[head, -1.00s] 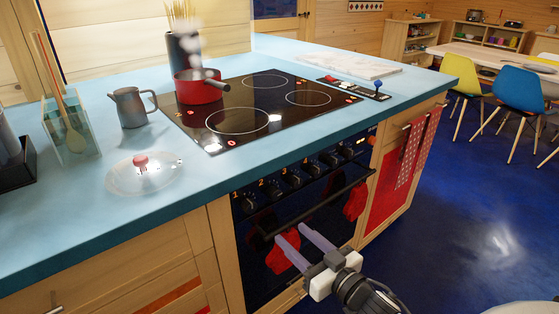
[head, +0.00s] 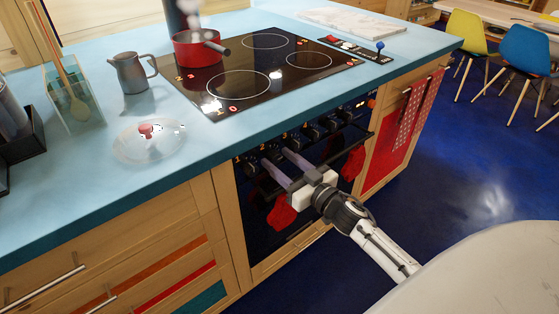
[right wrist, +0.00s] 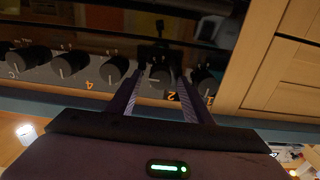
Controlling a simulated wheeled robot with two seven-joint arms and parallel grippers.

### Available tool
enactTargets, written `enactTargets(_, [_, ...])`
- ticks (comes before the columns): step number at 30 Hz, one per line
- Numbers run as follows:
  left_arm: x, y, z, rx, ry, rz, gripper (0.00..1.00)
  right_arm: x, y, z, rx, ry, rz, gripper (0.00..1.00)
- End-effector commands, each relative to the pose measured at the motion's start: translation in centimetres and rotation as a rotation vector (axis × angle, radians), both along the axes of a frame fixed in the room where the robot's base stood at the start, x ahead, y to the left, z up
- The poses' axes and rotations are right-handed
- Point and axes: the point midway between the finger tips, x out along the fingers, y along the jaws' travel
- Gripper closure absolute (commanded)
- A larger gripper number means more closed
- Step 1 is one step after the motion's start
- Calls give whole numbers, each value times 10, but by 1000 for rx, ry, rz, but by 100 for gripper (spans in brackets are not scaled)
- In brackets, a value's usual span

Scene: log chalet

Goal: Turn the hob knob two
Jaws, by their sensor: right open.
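The hob knobs are a row of black knobs on the oven front, below the blue worktop edge. Knob two (right wrist: 160,76), with an orange 2 beside it, sits between the two fingers of my right gripper (right wrist: 160,88) in the right wrist view. The fingers are open, one on each side of it; I cannot tell whether they touch it. In the head view my right gripper (head: 276,157) points at the left part of the row, partly hiding the knobs. Knob one (right wrist: 205,82) is just beside one finger. My left gripper is not in view.
A red pan (head: 196,50) with steam stands on the black hob (head: 283,85). A grey jug (head: 132,72) and a glass lid (head: 148,140) are on the worktop (head: 70,190). Red mitts (head: 282,214) hang at the oven rail, close under my right gripper.

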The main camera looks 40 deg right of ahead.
Motion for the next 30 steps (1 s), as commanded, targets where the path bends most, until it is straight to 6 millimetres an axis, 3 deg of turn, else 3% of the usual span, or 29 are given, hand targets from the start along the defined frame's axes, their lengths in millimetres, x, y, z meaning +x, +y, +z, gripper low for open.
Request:
enactTargets(10, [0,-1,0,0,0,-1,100,5,1,0,1,1,0,54])
enactTargets(18, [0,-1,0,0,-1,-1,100,5,1,0,1,0,0,95])
enactTargets(30, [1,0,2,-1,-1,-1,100,5,1,0,-83,-6,0,95])
